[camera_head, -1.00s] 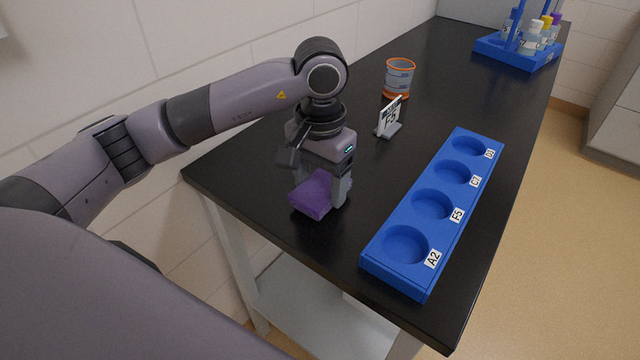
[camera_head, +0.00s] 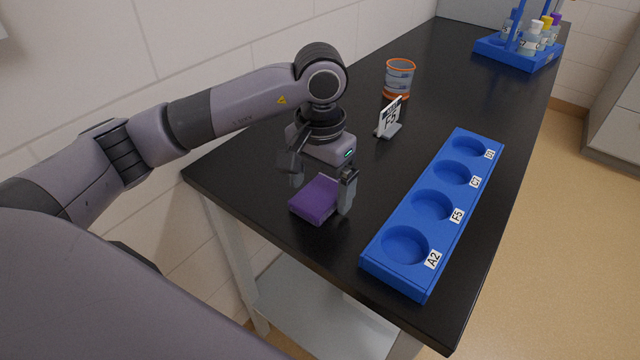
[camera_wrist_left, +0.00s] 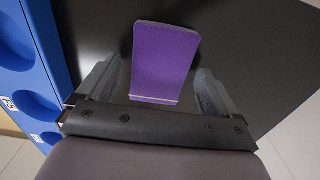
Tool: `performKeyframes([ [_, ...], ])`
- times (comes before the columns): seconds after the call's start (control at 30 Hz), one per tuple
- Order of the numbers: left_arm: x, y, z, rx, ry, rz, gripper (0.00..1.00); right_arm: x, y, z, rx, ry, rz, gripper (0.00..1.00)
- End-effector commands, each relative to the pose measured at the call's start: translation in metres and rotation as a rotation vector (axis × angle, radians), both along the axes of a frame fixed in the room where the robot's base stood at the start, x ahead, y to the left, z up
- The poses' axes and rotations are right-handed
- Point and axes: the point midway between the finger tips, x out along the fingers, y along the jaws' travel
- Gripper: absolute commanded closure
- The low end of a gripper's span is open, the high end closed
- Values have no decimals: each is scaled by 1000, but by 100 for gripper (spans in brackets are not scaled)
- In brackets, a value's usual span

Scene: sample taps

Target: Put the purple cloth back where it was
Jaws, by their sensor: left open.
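The purple cloth (camera_head: 315,200), a folded flat pad, lies on the black bench top near its near left edge. In the left wrist view the cloth (camera_wrist_left: 164,60) shows between the two fingers, with a gap on each side. My left gripper (camera_head: 322,177) points down just behind and above the cloth. It is open and empty; its fingers (camera_wrist_left: 157,85) stand apart around the cloth's near part. My right gripper is not in view.
A blue rack (camera_head: 373,262) with several round, empty wells and labels lies right of the cloth. A labelled sign (camera_head: 389,120) and an orange-rimmed beaker (camera_head: 399,78) stand behind. A blue bottle rack (camera_head: 517,54) is at the far end. Bare bench lies between cloth and rack.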

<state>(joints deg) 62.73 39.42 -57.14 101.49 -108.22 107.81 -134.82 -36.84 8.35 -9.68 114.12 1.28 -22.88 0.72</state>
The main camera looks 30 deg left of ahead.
Motion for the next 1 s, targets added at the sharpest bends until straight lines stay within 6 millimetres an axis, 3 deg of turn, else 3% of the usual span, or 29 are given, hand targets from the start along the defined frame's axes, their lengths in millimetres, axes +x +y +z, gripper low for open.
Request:
performKeyframes([
  [0.3, 1, -1, 71, -1, -9, 0, 7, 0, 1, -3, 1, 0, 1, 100],
  [0.5, 1, 0, 101, 0, -6, 1, 7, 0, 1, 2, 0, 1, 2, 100],
  [0.7, 1, 0, 114, 0, -3, 1, 7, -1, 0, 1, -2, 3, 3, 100],
  [1.0, 1, 0, 116, 0, -2, 1, 7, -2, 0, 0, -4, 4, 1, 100],
])
